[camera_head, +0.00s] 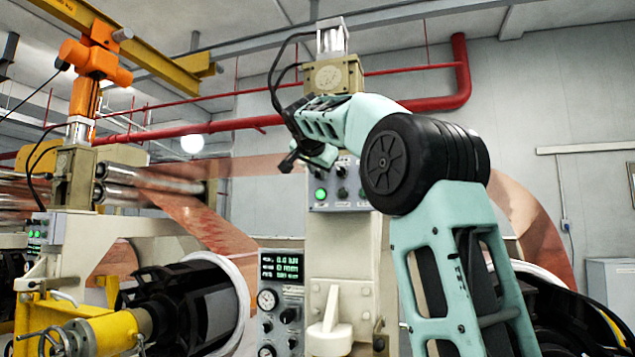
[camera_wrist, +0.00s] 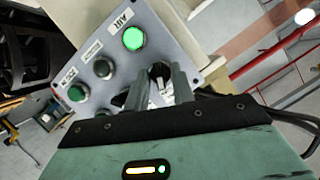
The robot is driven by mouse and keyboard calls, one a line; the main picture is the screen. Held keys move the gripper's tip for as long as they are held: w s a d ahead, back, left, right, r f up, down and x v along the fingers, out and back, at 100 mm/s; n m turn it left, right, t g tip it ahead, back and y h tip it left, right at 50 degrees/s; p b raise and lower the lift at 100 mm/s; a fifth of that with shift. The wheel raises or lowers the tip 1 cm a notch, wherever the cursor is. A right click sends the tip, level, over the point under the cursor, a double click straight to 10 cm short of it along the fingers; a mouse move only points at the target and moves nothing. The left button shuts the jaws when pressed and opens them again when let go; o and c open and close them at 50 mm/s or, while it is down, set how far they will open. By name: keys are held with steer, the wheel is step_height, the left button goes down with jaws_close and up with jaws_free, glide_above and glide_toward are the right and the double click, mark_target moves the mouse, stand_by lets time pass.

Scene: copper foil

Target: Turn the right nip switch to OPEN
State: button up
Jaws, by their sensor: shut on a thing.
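A grey control panel (camera_head: 342,186) sits on the cream machine post in the head view, with a lit green lamp (camera_head: 320,193) and dark knobs. In the wrist view the same panel (camera_wrist: 172,30) shows tilted. A black switch (camera_wrist: 160,71) on it lies at the tips of my gripper (camera_wrist: 155,83), whose two grey fingers are closed on it. The fingers hide part of the switch and its label, so its exact setting cannot be read. In the head view my gripper (camera_head: 297,157) is just above and left of the panel, its tips partly hidden.
The wrist view shows a lit green lamp (camera_wrist: 133,39) labelled AIR, a dark button (camera_wrist: 103,68) and a green button (camera_wrist: 77,93) near the switch. In the head view, a display box (camera_head: 281,283) and white lever (camera_head: 330,325) stand below the panel. Copper foil (camera_head: 190,205) runs behind.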

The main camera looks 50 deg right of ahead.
steer(key=shift+m+b, duration=0.3)
steer(key=shift+t, duration=0.3)
steer(key=o, duration=0.6)
steer(key=b+v, duration=0.2)
steer(key=v, duration=1.5)
steer(key=shift+s+a+r+b, duration=0.1)
steer(key=shift+a+r+b, duration=0.05)
steer(key=shift+r+b, duration=0.15)
steer(key=shift+f, duration=0.1)
